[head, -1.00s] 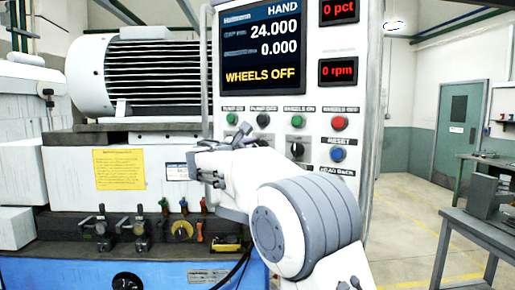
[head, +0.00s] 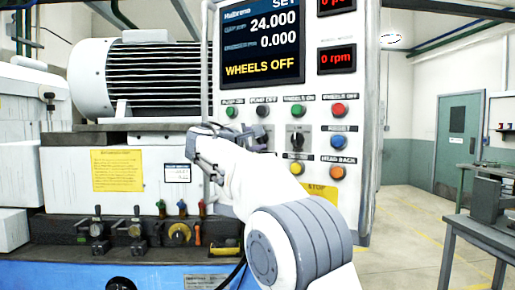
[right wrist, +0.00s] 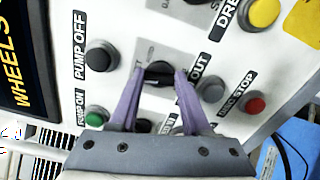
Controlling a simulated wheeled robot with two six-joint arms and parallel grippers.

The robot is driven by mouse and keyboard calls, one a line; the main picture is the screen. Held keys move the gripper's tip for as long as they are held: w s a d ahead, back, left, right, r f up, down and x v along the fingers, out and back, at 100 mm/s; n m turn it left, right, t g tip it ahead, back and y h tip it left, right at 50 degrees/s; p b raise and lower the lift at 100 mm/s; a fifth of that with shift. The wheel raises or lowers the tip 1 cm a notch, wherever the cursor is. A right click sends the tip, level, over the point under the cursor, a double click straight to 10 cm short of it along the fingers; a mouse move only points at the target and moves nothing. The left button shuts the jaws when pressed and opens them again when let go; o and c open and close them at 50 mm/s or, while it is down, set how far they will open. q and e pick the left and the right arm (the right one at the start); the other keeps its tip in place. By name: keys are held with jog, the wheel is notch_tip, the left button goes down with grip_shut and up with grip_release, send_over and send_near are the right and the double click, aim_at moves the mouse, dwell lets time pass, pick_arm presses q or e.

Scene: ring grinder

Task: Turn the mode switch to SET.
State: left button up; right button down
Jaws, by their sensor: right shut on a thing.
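The mode switch is a black knob (right wrist: 158,76) on a light plate, seen in the right wrist view between my gripper's purple fingers. My right gripper (right wrist: 161,84) is shut on this knob. In the head view my right gripper (head: 203,143) is at the lower left of the control panel (head: 368,100), and my arm hides the switch there. The display (head: 262,42) reads SET at its top right, with 24.000, 0.000 and WHEELS OFF below. My left gripper is not in view.
Close to the fingers are a PUMP OFF button (right wrist: 101,57), a grey button (right wrist: 211,89) and a red stop button (right wrist: 254,105). Another black selector (head: 297,138) is on the panel. A grey workbench (head: 480,232) stands at right, with open floor before it.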

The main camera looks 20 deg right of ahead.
jog(key=shift+f+m+b, duration=0.15)
jog(key=shift+m+b, duration=0.45)
jog(key=shift+m, duration=0.5)
jog(key=shift+c, duration=1.8)
grip_release()
jog(key=b+v, duration=0.3)
jog(key=v, duration=0.7)
jog(key=shift+s+a, duration=0.15)
jog(key=shift+a, duration=0.05)
